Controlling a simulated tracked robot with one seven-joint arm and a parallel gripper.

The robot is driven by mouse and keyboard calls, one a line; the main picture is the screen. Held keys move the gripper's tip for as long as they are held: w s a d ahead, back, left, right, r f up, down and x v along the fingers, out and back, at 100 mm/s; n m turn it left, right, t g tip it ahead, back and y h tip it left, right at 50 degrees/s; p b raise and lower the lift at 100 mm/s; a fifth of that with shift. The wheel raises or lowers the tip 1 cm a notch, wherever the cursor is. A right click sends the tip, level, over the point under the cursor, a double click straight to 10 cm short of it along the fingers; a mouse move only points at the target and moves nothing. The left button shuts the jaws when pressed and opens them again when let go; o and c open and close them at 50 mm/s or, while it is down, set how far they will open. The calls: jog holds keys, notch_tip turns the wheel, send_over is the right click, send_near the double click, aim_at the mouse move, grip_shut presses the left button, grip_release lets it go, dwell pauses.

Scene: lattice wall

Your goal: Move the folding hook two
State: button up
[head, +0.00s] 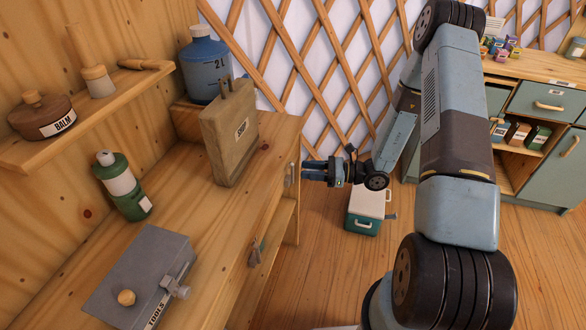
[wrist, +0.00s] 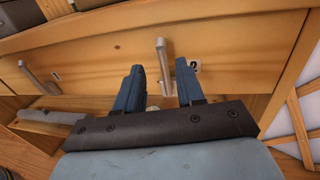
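In the wrist view my gripper (wrist: 159,68) is open, with one blue finger on each side of the hook in the picture. I see a gap on both sides of it. I cannot tell whether the fingertips reach past it in depth. The hook's lower end is near the gripper palm.
A second grey hook (wrist: 36,76) is on the same edge to the left. A grey item (head: 255,253) is below the bench edge. A wooden block (head: 232,140), a bottle and a toolbox (head: 140,278) are on the bench. A cooler box (head: 367,210) stands on the floor.

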aim_at(293, 169)
jog(key=w+a, duration=0.1)
jog(key=a, duration=0.6)
jog(key=shift+a, duration=0.2)
jog(key=shift+c, duration=0.3)
grip_shut()
